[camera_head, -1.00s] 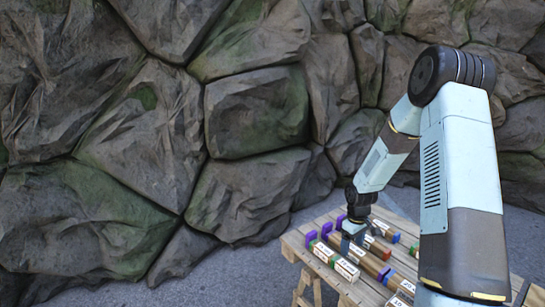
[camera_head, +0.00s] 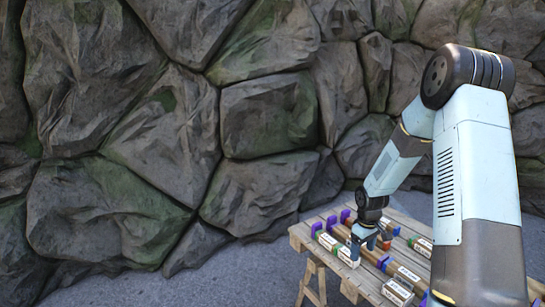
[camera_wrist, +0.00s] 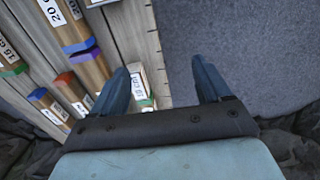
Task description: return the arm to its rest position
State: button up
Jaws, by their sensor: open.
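My gripper (camera_head: 363,236) is at the end of my arm, which reaches from the right side of the head view down over a wooden table (camera_head: 303,232). In the wrist view my gripper (camera_wrist: 160,85) shows two blue fingers spread apart, with nothing held between them. A labelled block (camera_wrist: 140,82) with a green end lies on the table below, partly behind the left finger. The table's edge with ruler-like marks runs between the fingers. The gap between fingertips and block cannot be told exactly.
Several labelled wooden blocks with coloured ends, such as one with a purple end (camera_wrist: 82,47), lie on the table. Grey ground (camera_wrist: 270,50) is clear beyond the table's edge. A rock wall (camera_head: 180,110) stands behind.

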jog(key=s+a+r+m+t, duration=0.1)
jog(key=s+r, duration=0.3)
jog(key=r, duration=0.4)
jog(key=s+a+r+m+t+h, duration=0.1)
jog(key=s+r, duration=0.2)
jog(key=r, duration=0.5)
jog(key=s+a+r+m, duration=0.1)
jog(key=s+r, duration=0.3)
jog(key=r, duration=0.5)
jog(key=s+a+r+m+t, duration=0.1)
jog(key=s+r, duration=0.2)
jog(key=s, duration=0.4)
jog(key=s+a+r+m+t, duration=0.1)
jog(key=s+a+r, duration=0.1)
jog(key=s+r, duration=0.2)
jog(key=s+a+r+m+t+y, duration=0.1)
jog(key=s+r, duration=0.3)
jog(key=s, duration=0.6)
jog(key=shift+a, duration=0.35)
